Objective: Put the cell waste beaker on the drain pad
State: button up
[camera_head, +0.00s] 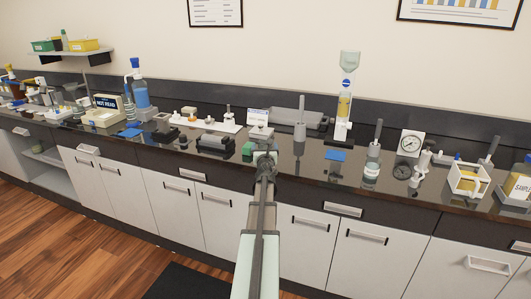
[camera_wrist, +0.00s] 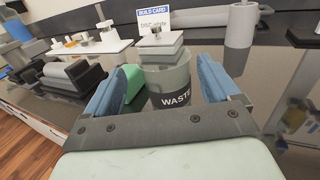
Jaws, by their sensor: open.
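The waste beaker (camera_wrist: 168,76), grey and translucent with a dark "WASTE" band, stands upright on the dark bench in the wrist view. My gripper (camera_wrist: 160,66) is open, with one blue finger on each side of the beaker; I cannot tell whether either touches it. In the head view my gripper (camera_head: 264,155) is at the front of the bench, and the beaker is largely hidden there. No label shows which is the drain pad.
A green block (camera_wrist: 134,82) is close beside the left finger. A grey cylinder (camera_head: 300,132) stands right of my gripper. A dark device (camera_head: 215,142) lies left.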

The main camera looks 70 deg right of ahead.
aim_at(265, 142)
jog(key=x, duration=0.3)
jog(key=f+x, duration=0.1)
jog(key=shift+d, duration=0.45)
jog(key=shift+w+d, duration=0.15)
jog(key=shift+d, duration=0.35)
jog(key=shift+c, duration=0.5)
jog(key=c, duration=1.1)
jog(key=shift+r, duration=0.15)
jog(key=shift+r, duration=4.85)
